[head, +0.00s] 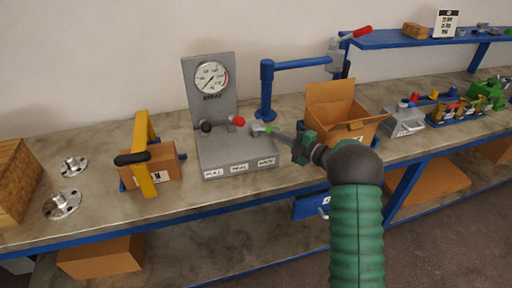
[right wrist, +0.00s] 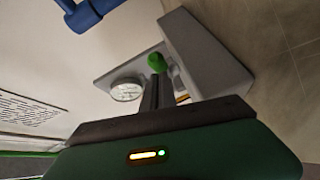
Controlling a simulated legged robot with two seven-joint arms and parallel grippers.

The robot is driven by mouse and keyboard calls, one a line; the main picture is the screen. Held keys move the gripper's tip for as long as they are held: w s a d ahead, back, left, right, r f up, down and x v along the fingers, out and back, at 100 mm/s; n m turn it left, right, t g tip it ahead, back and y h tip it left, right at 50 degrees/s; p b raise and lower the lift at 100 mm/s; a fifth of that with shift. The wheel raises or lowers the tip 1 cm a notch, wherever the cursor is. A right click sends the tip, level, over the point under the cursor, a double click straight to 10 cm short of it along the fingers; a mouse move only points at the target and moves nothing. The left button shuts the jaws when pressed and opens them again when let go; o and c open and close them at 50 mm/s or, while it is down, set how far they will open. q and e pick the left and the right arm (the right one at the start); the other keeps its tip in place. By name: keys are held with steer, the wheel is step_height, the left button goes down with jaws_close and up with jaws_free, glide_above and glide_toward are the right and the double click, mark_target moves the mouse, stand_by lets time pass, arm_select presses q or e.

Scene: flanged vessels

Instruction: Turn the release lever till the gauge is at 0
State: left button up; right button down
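The pressure gauge (head: 211,77) is a round white dial on a grey upright plate; its needle is too small to read surely. On the grey base (head: 232,152) below are a black knob (head: 206,127), a red-tipped lever (head: 236,121) and a green-tipped lever (head: 258,128). My right gripper (head: 273,131) is at the green lever, coming from the right. In the right wrist view its fingers are close together, with the green tip (right wrist: 157,62) at their ends; they appear shut on it. The gauge (right wrist: 126,91) shows there edge-on. My left gripper is not in view.
An open cardboard box (head: 338,107) and a blue post with an arm (head: 267,88) stand right of and behind the unit. A small box with a yellow clamp (head: 146,165) is at left, beside metal flanges (head: 62,203). Bench front between them is clear.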

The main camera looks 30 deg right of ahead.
steer(key=shift+w+d+r+b, duration=0.15)
steer(key=shift+d+b, duration=0.05)
steer(key=shift+d, duration=0.2)
steer(key=shift+w+d+r+b, duration=0.1)
steer(key=shift+d+b, duration=0.05)
steer(key=shift+d, duration=0.2)
